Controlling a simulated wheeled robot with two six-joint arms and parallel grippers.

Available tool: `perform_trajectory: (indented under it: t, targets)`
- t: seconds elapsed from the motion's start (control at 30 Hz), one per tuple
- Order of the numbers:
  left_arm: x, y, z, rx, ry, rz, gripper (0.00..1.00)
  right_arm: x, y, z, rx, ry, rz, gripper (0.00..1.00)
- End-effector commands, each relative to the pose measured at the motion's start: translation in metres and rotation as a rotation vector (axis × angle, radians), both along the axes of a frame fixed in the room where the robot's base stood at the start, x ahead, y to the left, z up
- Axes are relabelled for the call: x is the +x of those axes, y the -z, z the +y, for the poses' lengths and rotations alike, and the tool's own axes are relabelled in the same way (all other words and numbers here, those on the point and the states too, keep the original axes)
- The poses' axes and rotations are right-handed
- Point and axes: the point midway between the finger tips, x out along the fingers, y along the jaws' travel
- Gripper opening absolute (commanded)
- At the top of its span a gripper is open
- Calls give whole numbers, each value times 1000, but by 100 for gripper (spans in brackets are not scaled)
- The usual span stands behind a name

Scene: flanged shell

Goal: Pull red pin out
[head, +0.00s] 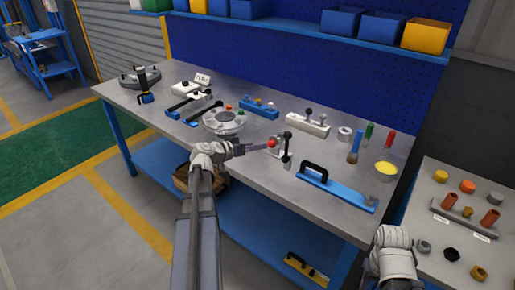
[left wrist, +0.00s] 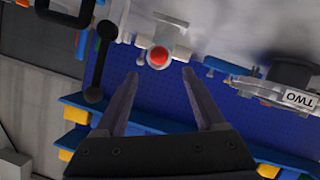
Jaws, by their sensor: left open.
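The red pin's round head (head: 271,143) shows at the front edge of a small pale fixture (head: 279,151) on the workbench. In the left wrist view the red head (left wrist: 158,57) faces me, on a white-grey body. My left gripper (head: 262,147) reaches in from the left, close to the pin. In the left wrist view its two fingers (left wrist: 160,73) are apart, with the red head just beyond and between the tips. Nothing is held. Contact cannot be told. My right arm shows at the lower right, but its gripper fingers do not show.
A black-knobbed lever (head: 287,148) stands right beside the pin. A round flanged part (head: 225,121) lies to the left, and a blue plate with a black handle (head: 336,188) to the right. A side table (head: 436,222) stands at right.

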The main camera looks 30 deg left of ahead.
Motion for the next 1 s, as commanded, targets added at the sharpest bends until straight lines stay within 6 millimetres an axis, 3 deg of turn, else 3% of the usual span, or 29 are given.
perform_trajectory:
  t: [0.6, 1.0]
  targets:
    - [65, 27, -16, 0, 5, 3, 71, 0, 26, 0, 0, 0, 0, 50]
    - [71, 28, -19, -1, 3, 3, 71, 0, 27, 0, 0, 0, 0, 50]
